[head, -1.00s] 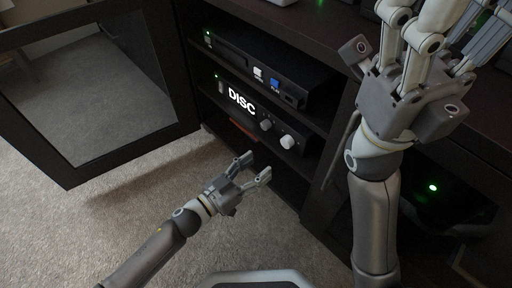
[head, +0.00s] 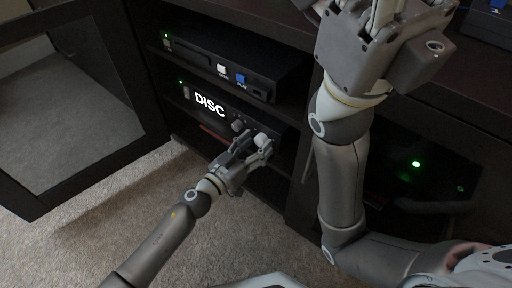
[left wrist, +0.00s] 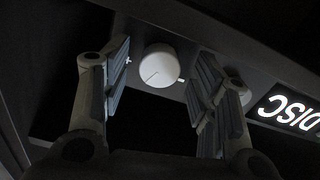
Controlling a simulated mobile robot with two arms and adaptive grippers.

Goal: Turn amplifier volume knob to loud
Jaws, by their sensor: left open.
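The amplifier (head: 208,104) is a black unit with a lit "DISC" display on the cabinet's lower shelf. Two round knobs are on its front: a darker left one (head: 237,126) and a pale right one (head: 261,140). The left wrist view shows a pale knob (left wrist: 158,65) with a thin line on its face and a plus mark beside it. My left gripper (head: 252,147) is open at the right knob. In the wrist view its fingers stand on both sides of the knob, apart from it. My right gripper (head: 368,12) is raised, its fingertips cut off by the frame.
A black player (head: 225,68) with a white and a blue button is on the shelf above. An open glass door (head: 75,110) stands at left. A dark device with a green light (head: 416,164) is at right. Carpet (head: 120,215) lies in front.

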